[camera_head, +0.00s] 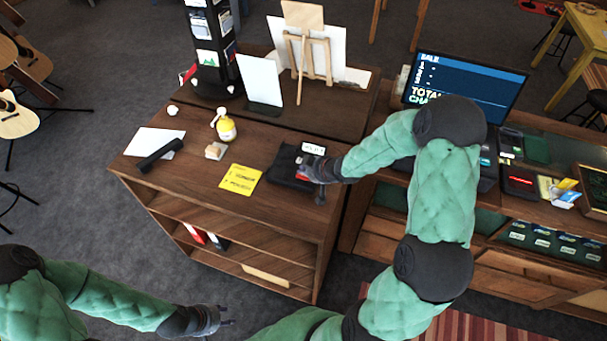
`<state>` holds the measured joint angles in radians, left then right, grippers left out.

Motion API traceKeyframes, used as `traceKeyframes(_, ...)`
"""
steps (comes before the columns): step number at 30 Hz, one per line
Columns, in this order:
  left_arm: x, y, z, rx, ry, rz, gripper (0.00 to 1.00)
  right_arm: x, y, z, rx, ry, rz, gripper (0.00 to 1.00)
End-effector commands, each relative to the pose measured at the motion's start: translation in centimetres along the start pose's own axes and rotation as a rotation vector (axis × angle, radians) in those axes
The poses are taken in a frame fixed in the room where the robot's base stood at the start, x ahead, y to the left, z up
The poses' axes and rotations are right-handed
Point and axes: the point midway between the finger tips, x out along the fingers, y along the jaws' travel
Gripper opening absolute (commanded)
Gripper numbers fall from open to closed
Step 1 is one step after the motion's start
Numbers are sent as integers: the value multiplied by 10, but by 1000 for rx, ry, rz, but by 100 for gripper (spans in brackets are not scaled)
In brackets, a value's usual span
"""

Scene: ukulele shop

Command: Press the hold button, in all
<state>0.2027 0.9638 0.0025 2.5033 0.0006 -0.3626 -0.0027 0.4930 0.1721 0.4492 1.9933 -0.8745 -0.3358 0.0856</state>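A dark, flat item (283,166) lies at the right end of the brown counter, with a white label (313,149) at its back edge. I cannot read the label or make out a hold button for certain. A small red patch (302,173) shows at my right gripper (308,180), which is over the right side of the dark item. I cannot tell whether the gripper touches it, or whether its fingers are shut; the wrist hides part of this spot. My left gripper (226,315) is low in front of the counter, away from it, its fingertips apart and empty.
The counter (190,185) also holds a yellow sheet (240,179), a yellow bottle (226,130), a small block (215,151), white paper and a black roll (160,155).

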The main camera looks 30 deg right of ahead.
Motion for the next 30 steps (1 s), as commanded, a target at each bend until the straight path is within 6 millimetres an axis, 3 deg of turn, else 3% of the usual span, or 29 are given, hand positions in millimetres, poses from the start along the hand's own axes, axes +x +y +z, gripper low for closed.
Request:
traceKeyframes(18, -45, 16, 2, 0, 0, 0, 40, -35, 0, -36, 0, 0, 0, 0)
traceKeyframes(30, -45, 16, 2, 0, 0, 0, 40, -34, 0, -35, 0, 0, 0, 0)
